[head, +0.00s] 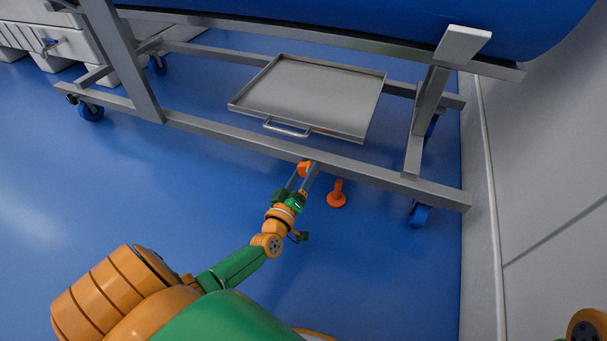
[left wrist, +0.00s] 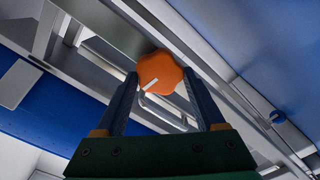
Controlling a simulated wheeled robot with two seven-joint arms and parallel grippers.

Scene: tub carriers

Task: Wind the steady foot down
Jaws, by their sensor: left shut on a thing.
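The orange steady foot (head: 337,195) hangs under the front lower rail of the grey tub carrier (head: 260,143). It has a short stem and a round disc; I cannot tell whether the disc touches the floor. An orange lobed knob (left wrist: 160,72) with a white pointer line sits at the rail, left of the foot in the head view (head: 303,168). My left gripper (head: 308,172) is shut on the knob, with one finger on each side in the left wrist view (left wrist: 162,88). My right gripper is out of view.
A grey tray (head: 315,92) with a handle lies inside the frame behind the rail. The blue tub (head: 350,22) is above. Blue castors (head: 419,215) stand under the corners. A grey wall (head: 540,180) is at the right. Blue floor is clear in front.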

